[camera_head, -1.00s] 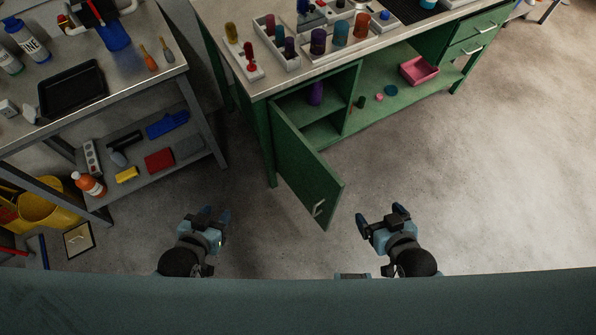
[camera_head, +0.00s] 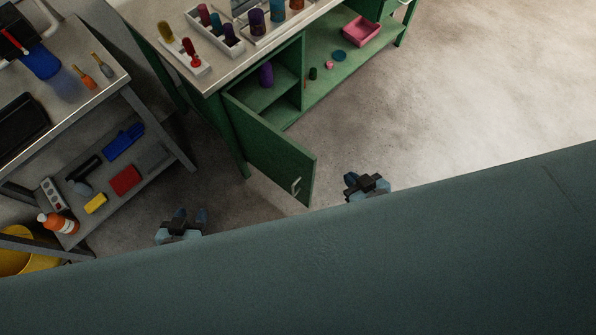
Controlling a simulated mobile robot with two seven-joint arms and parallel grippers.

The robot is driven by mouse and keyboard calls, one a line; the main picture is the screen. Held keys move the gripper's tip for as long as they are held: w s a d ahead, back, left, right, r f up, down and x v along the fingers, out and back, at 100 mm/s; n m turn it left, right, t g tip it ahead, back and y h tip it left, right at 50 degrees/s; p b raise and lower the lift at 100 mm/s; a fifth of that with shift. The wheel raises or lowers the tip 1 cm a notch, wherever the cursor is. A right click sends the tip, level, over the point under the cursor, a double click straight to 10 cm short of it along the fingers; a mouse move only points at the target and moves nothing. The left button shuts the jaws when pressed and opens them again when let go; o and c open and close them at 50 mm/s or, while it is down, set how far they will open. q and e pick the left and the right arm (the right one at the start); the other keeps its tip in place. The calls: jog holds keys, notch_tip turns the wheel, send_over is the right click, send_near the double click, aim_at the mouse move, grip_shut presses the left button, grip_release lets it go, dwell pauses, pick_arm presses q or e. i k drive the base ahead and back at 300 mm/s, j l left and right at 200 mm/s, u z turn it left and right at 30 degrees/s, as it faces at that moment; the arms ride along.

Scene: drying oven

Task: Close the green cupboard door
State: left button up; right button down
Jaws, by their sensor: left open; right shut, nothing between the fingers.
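The green cupboard door (camera_head: 268,150) stands open, swung out from the green cupboard (camera_head: 232,130) under the workbench. Its pale handle (camera_head: 296,186) is near the free edge at the lower right. My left gripper (camera_head: 190,216) is open and empty, low and to the left of the door. My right gripper (camera_head: 352,182) is shut and empty, just right of the door's free edge and apart from it in the picture. Both arms are mostly hidden behind the large teal surface in the foreground. Inside the cupboard a purple bottle (camera_head: 265,74) stands on a shelf.
A metal bench (camera_head: 95,85) with a loaded lower shelf stands at the left. A pink tray (camera_head: 362,30) and small items lie on the green lower shelf. White trays with coloured bottles stand on the worktop. The floor (camera_head: 470,90) at the right is clear.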

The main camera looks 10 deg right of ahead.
aim_at(274, 154)
jog(key=j+z, duration=0.2)
jog(key=j, duration=0.45)
jog(key=j+z, duration=0.25)
jog(key=j, duration=0.35)
jog(key=j+z, duration=0.2)
jog(key=j, duration=0.45)
jog(key=k+j+z, duration=0.25)
jog(key=j, duration=0.35)
jog(key=i, duration=0.1)
